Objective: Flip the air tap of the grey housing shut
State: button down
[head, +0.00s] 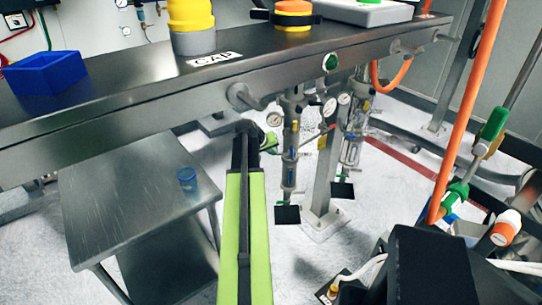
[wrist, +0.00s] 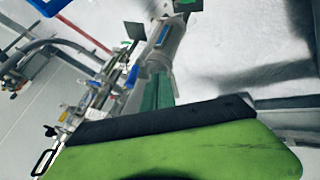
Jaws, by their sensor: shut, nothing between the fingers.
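Two upright grey cylindrical assemblies with gauges and small fittings hang below the steel bench. The nearer one (head: 289,155) is left of the other (head: 352,140). I cannot tell which is the task's grey housing, and the air tap is too small to make out. My gripper (head: 262,138) is shut and empty, just left of the nearer assembly and under the bench edge. Contact cannot be told. In the wrist view, a grey tube (wrist: 168,45) shows beyond the large green and black part in the foreground.
The steel bench (head: 120,85) overhangs the gripper. A blue bin (head: 45,72) and a yellow container (head: 191,14) are on the bench. An orange pipe (head: 468,110) rises at right.

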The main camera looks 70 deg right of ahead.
aim_at(292, 151)
jog(key=s+d, duration=0.1)
jog(key=s+d+f, duration=0.1)
jog(key=s+d, duration=0.2)
jog(key=shift+f, duration=0.35)
